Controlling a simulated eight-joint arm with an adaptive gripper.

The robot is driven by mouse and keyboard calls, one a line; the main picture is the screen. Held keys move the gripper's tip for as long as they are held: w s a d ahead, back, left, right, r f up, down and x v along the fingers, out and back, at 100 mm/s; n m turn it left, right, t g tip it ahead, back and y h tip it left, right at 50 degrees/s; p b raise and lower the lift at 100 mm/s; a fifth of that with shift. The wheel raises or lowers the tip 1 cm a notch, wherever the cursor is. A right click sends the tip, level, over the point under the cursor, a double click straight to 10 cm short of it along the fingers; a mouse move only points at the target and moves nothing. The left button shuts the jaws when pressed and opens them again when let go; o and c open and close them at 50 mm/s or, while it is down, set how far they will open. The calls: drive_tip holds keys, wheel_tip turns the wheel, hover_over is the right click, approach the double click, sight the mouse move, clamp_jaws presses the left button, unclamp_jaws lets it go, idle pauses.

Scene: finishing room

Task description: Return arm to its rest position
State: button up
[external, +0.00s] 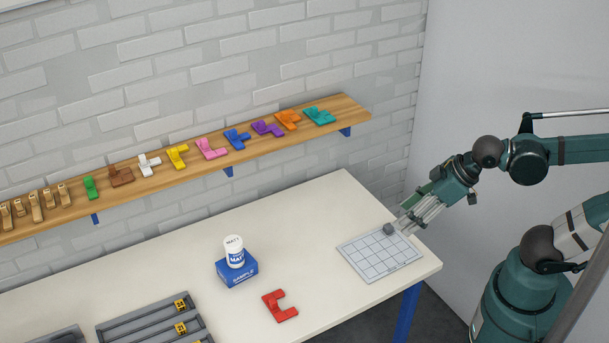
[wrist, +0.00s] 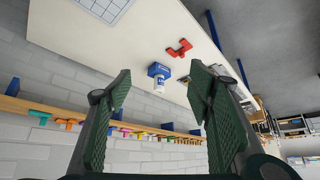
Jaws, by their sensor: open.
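My gripper (external: 408,220) is at the right end of the white table, by the back right corner of the grid board (external: 372,262). In the wrist view my gripper (wrist: 160,82) is open, its two green ribbed fingers wide apart with nothing held between them. A small dark grey piece (external: 389,229) shows at the grid board's far edge near the fingertips. I cannot tell whether it is a loose piece or touches the gripper. The arm reaches in from the right, with its elbow bent and raised.
A red piece (external: 280,306) lies on the table (external: 170,262). A white jar (external: 234,250) stands on a blue box (external: 237,273). A dark slotted tray (external: 155,322) is at front left. Coloured pieces line the wooden wall shelf (external: 352,108). A grey wall (external: 500,70) stands behind the arm.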

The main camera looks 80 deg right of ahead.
drive_tip(key=shift+f+b, duration=2.25)
drive_tip(key=shift+f, duration=0.4)
